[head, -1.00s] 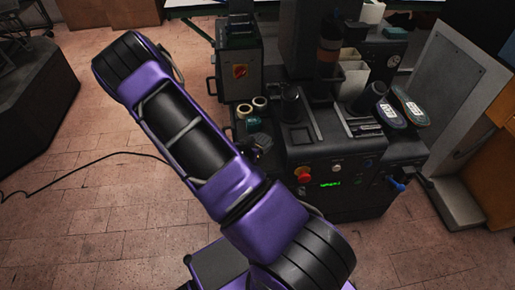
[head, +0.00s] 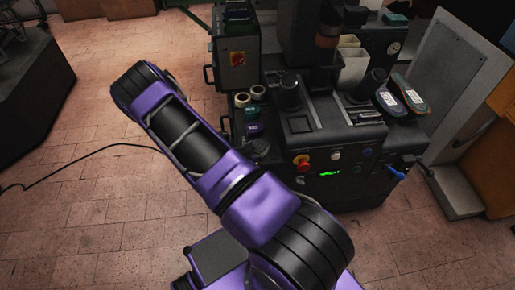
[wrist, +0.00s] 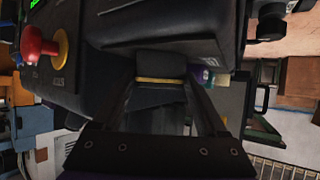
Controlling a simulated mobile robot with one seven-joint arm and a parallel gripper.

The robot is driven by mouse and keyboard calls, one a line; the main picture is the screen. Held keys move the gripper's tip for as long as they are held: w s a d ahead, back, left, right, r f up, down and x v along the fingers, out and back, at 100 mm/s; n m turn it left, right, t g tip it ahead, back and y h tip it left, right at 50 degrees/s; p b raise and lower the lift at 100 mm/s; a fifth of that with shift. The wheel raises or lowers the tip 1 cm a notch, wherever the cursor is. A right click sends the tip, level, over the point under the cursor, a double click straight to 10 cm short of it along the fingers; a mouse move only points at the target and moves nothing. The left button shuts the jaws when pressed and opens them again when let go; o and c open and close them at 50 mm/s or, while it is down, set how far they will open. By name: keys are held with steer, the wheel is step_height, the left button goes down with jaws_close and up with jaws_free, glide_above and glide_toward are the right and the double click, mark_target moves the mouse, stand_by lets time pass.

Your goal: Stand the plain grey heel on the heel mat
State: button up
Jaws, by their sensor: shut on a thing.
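My gripper (wrist: 161,84) is seen from behind in the wrist view, its two dark fingers reaching forward. It is shut on a dark grey block (wrist: 160,64) with a yellow line along its near edge. The block has the size and look of a heel, but I cannot tell for sure that it is the plain grey one. It is beside the dark front of the press (head: 330,148). In the head view my own arm hides the gripper and block. I cannot make out the heel mat for certain.
A red button (head: 301,162) is on the press front; it also shows in the wrist view (wrist: 36,46). Tape rolls (head: 242,99) and a purple-topped item (head: 253,128) stand on the left shelf. Two insoles (head: 402,97) lie at right.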

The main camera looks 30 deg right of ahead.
steer(key=o, duration=1.3)
steer(key=shift+a+r, duration=0.1)
steer(key=shift+r, duration=0.05)
steer(key=p+v, duration=0.1)
steer(key=v, duration=1)
steer(key=shift+s+a+r, duration=0.15)
steer(key=shift+s+a, duration=0.05)
steer(key=shift+a, duration=0.1)
